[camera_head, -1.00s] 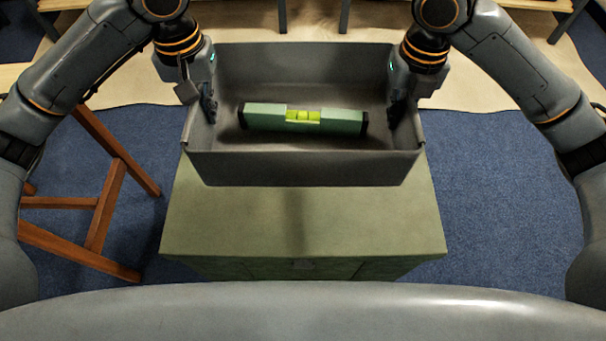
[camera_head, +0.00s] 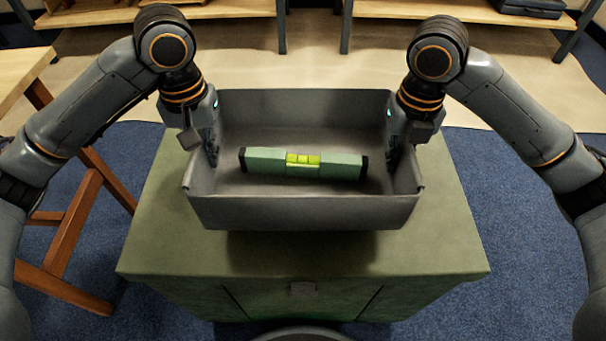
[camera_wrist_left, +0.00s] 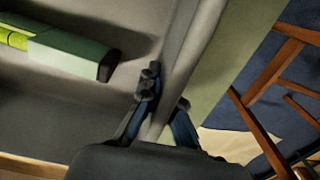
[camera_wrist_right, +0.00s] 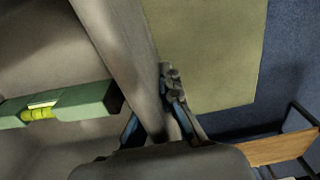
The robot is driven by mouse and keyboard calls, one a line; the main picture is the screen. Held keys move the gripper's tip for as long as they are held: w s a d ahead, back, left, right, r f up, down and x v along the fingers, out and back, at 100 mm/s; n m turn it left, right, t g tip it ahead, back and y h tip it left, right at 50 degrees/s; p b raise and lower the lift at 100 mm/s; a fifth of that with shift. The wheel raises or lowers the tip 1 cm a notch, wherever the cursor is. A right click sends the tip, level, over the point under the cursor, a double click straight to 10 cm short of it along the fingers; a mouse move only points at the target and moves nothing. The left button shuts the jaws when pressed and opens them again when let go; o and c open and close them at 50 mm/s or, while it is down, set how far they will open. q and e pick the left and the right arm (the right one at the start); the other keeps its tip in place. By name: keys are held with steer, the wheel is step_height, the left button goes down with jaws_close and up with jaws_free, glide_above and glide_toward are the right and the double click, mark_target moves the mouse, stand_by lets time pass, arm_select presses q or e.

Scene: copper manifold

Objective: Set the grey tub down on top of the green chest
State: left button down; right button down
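The grey tub (camera_head: 300,212) is level in the head view, over the top of the green chest (camera_head: 300,258). A shadow lies under its front edge; I cannot tell whether it touches the chest. A green spirit level (camera_head: 270,160) with yellow vials lies inside the tub. My left gripper (camera_head: 212,150) is shut on the tub's left wall, and the left wrist view shows its fingers (camera_wrist_left: 165,105) either side of that wall. My right gripper (camera_head: 392,155) is shut on the right wall, its fingers also around the wall in the right wrist view (camera_wrist_right: 168,100).
A wooden trestle (camera_head: 75,225) stands on the blue carpet left of the chest, with a light tabletop (camera_head: 20,72) above it. Shelving (camera_head: 440,12) with a dark case (camera_head: 530,8) stands at the back. Bare chest top shows around the tub.

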mark_target(215, 173)
arm_select(q)
steer(key=shift+a, duration=0.1)
arm_select(e)
steer(key=shift+d, duration=0.1)
arm_select(q)
steer(key=shift+f, duration=0.2)
arm_select(e)
steer(key=shift+f, duration=0.2)
